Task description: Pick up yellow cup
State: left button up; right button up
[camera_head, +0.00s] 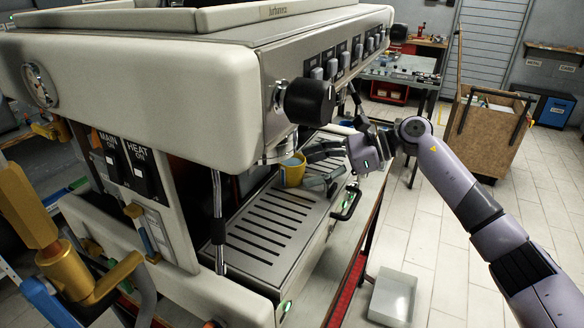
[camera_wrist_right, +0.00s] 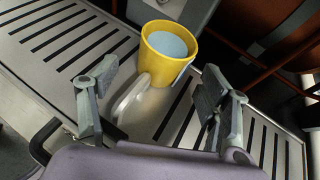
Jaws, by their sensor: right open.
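The yellow cup (camera_head: 293,171) stands upright on the slotted metal drip tray (camera_head: 262,238) of the coffee machine, under its front. In the right wrist view the cup (camera_wrist_right: 153,62) is ahead of the fingers, with a light blue inside. A pale curved piece (camera_wrist_right: 131,98), which looks like a handle, sticks out from it towards me. My right gripper (camera_head: 318,166) is at the right side of the cup, low over the tray. Its two fingers (camera_wrist_right: 152,92) are spread and empty, with the cup's near side beyond the gap between them.
The cream machine body (camera_head: 140,85) overhangs the tray. A black round knob (camera_head: 309,101) juts out above the cup. A black handle (camera_head: 346,203) is on the machine's front side.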

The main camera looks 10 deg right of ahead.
aim_at(294, 172)
jog(key=p+x, duration=0.1)
jog(key=x, duration=0.1)
jog(key=p+x, duration=0.1)
jog(key=x, duration=0.1)
jog(key=shift+w+r, duration=0.15)
jog(key=shift+w, duration=0.05)
jog(key=shift+a+f, duration=0.3)
jog(key=shift+a, duration=0.05)
jog(key=shift+d, duration=0.1)
jog(key=shift+c, duration=0.6)
